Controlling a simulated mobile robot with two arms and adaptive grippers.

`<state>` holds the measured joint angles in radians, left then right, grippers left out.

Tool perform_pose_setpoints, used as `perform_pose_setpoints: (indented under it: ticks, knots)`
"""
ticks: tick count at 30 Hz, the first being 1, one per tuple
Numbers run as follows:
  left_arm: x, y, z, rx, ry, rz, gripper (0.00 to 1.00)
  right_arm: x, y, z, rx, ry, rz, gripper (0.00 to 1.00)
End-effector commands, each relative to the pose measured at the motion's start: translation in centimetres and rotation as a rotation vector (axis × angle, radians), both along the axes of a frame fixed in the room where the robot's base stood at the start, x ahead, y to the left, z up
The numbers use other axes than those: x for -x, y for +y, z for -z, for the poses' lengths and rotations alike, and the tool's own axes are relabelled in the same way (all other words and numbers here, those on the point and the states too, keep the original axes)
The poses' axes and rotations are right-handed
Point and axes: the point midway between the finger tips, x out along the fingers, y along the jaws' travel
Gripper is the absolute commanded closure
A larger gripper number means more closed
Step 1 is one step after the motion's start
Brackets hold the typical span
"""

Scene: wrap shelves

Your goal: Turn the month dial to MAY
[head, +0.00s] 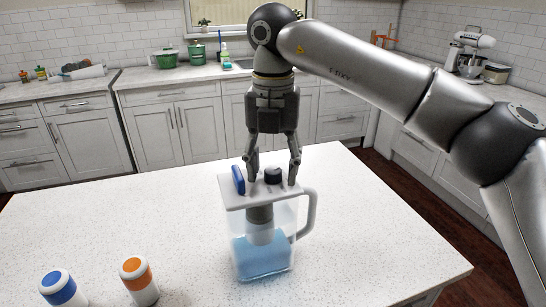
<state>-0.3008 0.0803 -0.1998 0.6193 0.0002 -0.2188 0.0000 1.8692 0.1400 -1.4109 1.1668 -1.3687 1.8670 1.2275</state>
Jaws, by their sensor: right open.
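A clear pitcher (264,254) with pale blue water and a handle at its right stands on the white table. Its white lid (232,198) carries a small black knob (272,175), which looks like the month dial. A blue flap-like piece (238,180) stands upright at the lid's left side. Month markings are too small to read. My right gripper (271,179) points down over the lid, fingers open on either side of the knob. I cannot tell whether they touch it. My left gripper is out of view.
The speckled tabletop (130,215) is otherwise clear. Kitchen counters stand behind, apart from the table.

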Motion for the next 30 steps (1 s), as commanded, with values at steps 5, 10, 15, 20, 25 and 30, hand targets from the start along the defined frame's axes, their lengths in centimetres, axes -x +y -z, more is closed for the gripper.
perform_pose_setpoints:
  ticks: [5,10,15,20,25,30]
  knots:
    - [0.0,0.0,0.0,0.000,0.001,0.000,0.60,-0.1,0.0,-1.7,-0.001,-0.004,0.001,0.49]
    - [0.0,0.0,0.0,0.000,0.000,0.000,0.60,0.0,0.1,-5.3,-0.002,-0.004,0.002,0.49]
    - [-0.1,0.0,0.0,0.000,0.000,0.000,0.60,0.0,0.1,-8.5,-0.001,-0.003,0.001,0.49]
    - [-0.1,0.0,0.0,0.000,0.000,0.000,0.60,0.0,0.1,-10.5,0.003,-0.001,0.001,0.49]
    - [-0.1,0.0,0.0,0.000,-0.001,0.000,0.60,0.0,0.0,-11.6,0.001,-0.001,0.002,0.49]
    - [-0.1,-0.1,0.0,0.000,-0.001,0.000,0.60,0.0,0.0,-12.0,-0.001,0.000,-0.001,0.49]
